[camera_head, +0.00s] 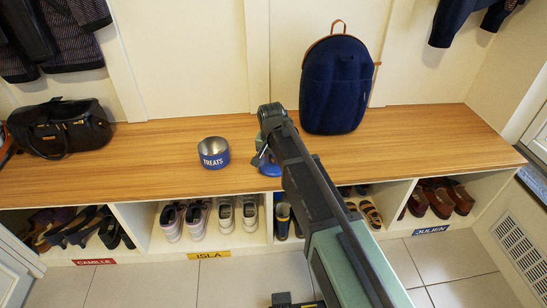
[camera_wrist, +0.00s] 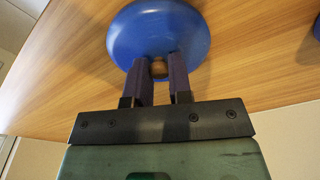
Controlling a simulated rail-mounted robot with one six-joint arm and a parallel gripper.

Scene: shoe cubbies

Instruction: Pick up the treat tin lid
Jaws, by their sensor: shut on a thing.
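The treat tin lid is a round blue disc (camera_wrist: 158,32) with a small brownish knob (camera_wrist: 158,69) at its middle. In the wrist view my gripper (camera_wrist: 159,72) is shut on the knob, one finger on each side. In the head view the blue lid (camera_head: 269,168) is partly hidden behind my arm. I cannot tell whether it touches the bench. The open treat tin (camera_head: 214,153), blue with a steel inside and the word TREATS, stands upright on the bench to the left of the lid.
The wooden bench top (camera_head: 160,148) has free room around the tin. A navy backpack (camera_head: 337,85) stands to the right, a black bag (camera_head: 62,128) at the left. Shoes fill the cubbies below, labelled CAMILLE, ISLA and JULIEN. Coats hang above.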

